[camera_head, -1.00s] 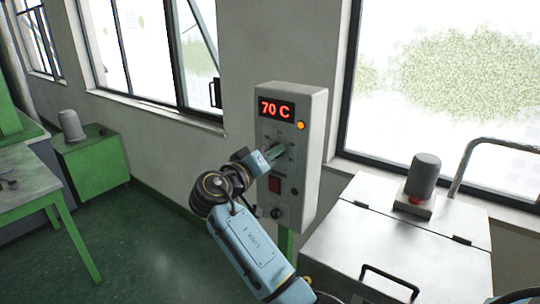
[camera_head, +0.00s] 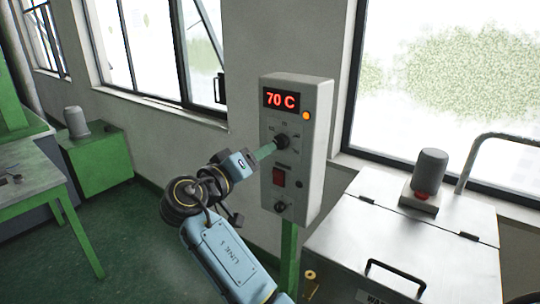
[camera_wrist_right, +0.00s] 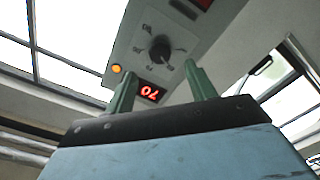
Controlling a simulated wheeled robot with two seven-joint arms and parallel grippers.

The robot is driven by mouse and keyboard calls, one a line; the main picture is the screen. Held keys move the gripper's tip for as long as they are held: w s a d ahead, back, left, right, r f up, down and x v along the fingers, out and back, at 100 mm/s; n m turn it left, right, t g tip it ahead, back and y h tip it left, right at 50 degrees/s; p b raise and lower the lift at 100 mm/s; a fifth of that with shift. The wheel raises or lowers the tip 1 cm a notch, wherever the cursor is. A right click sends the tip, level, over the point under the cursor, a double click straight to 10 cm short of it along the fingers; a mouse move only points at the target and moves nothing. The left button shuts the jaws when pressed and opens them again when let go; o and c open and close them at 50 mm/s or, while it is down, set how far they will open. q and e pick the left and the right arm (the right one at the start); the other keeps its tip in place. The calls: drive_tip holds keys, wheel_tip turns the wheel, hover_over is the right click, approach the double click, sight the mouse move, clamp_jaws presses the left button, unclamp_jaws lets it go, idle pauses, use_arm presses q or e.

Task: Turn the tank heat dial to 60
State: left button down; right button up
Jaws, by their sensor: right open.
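The control box (camera_head: 318,165) stands on a green post. Its red display (camera_head: 282,99) reads 70 C, and it shows upside down in the wrist view (camera_wrist_right: 149,91). The black round heat dial (camera_head: 281,141) sits below the display, with marks around it. The dial also shows in the wrist view (camera_wrist_right: 159,50). My right gripper (camera_head: 268,150) is just left of the dial in the head view. In the wrist view its two green fingers (camera_wrist_right: 164,80) are apart and empty, with the dial beyond their tips. My left gripper is out of view.
A red switch (camera_head: 279,178) and a lower knob (camera_head: 281,207) are on the same panel. A metal tank (camera_head: 410,240) with a lid handle stands at the right. A green cabinet (camera_head: 100,162) and table (camera_head: 35,195) are at the left.

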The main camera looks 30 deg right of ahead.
drive_tip(key=b+v, duration=0.1)
drive_tip(key=v, duration=0.5)
drive_tip(key=shift+a, duration=0.35)
drive_tip(key=shift+s, duration=0.15)
